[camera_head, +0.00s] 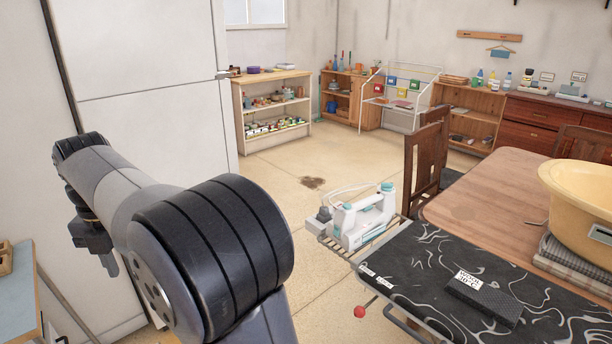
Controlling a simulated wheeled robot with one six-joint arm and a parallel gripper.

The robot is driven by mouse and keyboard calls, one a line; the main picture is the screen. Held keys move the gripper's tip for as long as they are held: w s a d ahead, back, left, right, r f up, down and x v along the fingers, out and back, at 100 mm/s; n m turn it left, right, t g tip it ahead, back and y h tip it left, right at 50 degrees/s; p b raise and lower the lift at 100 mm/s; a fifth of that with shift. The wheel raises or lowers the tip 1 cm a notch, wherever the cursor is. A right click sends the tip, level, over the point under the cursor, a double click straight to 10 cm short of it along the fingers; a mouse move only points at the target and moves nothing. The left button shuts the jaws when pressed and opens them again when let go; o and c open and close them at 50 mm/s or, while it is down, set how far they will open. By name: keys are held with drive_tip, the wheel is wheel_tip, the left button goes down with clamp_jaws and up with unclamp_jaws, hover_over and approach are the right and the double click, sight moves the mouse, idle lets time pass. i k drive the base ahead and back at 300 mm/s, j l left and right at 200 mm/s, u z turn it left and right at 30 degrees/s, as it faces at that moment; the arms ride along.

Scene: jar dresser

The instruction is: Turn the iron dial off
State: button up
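The iron (362,218) is white with teal parts. It sits on the metal wire rest (330,244) at the left end of the ironing board (400,268). A small teal round part shows at its upper right, but I cannot tell whether that is the dial, and no dial setting is readable. My gripper (110,264) hangs at the left, in front of the white cabinet, well apart from the iron. It is small and dark, and I cannot tell how its fingers stand.
A black block with a white label (484,300) lies on the dark patterned board. A red knob (359,312) sticks out below the board's edge. A wooden table (480,190) with a yellow basin (580,190) and a chair (425,160) stand behind. Open floor lies left of the iron.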

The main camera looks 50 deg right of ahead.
sight(386, 186)
drive_tip(key=i+z, duration=0.35)
drive_tip(key=i+j+z, duration=0.35)
drive_tip(key=i+l+z, duration=0.1)
drive_tip(key=z, duration=0.35)
drive_tip(key=i+z, duration=0.35)
drive_tip(key=z, duration=0.15)
drive_tip(key=i+z, duration=0.2)
drive_tip(key=z, duration=0.25)
drive_tip(key=i+j+z, duration=0.15)
drive_tip(key=z, duration=0.35)
drive_tip(key=i+z, duration=0.5)
drive_tip(key=z, duration=0.15)
drive_tip(key=j, duration=0.05)
